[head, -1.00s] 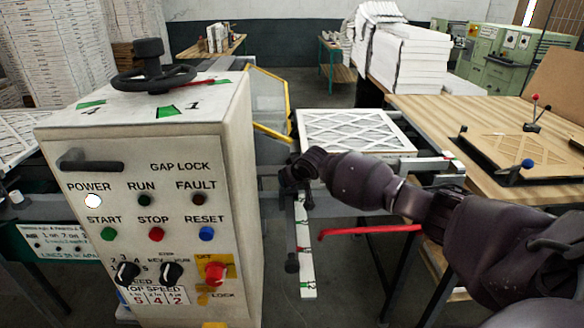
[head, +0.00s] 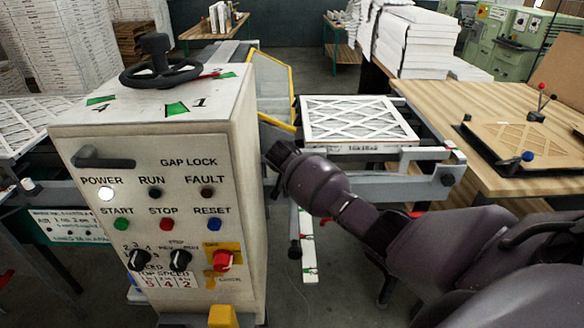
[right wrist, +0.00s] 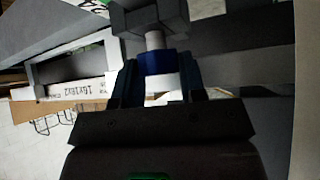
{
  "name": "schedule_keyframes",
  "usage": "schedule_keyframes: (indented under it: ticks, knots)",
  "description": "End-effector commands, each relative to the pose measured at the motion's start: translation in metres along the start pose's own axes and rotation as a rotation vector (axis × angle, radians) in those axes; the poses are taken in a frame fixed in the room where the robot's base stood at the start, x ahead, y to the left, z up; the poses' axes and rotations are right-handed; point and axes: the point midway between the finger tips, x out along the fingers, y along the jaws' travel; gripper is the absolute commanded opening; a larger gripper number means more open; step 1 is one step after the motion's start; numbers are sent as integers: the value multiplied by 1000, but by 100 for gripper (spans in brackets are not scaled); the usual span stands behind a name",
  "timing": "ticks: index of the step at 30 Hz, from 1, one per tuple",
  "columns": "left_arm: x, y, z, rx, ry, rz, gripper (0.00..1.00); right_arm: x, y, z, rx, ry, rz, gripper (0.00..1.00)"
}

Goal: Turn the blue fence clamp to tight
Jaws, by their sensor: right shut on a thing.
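The blue fence clamp (right wrist: 159,62) shows in the right wrist view as a blue collar with a white part below it, on a short pale shaft under a dark grey block. My right gripper (right wrist: 158,75) is shut on the clamp, with one dark finger on each side. Whether the clamp is loose or tight cannot be told. In the head view my right arm reaches in from the right, and the cabinet and the wrist hide the gripper and the clamp. My left gripper is not in view.
A control cabinet (head: 160,140) with a handwheel (head: 157,70) on top stands close left of my right arm. A white-framed filter (head: 355,120) lies on the machine behind. A wooden table (head: 455,110) with a black-framed fixture (head: 515,150) is at right.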

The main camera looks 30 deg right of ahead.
Motion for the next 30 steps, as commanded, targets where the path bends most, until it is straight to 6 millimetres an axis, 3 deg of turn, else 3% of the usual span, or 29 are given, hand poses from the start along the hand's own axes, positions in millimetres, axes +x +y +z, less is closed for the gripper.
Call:
schedule_keyframes:
  ticks: [26,27,28,30]
  knots:
    - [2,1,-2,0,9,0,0,1,-1,2,105,-6,109,14]
    - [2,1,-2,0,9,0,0,1,-1,2,105,-5,109,44]
    - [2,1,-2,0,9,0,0,1,-1,2,105,-5,108,49]
    - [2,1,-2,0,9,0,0,1,-1,2,105,-4,108,49]
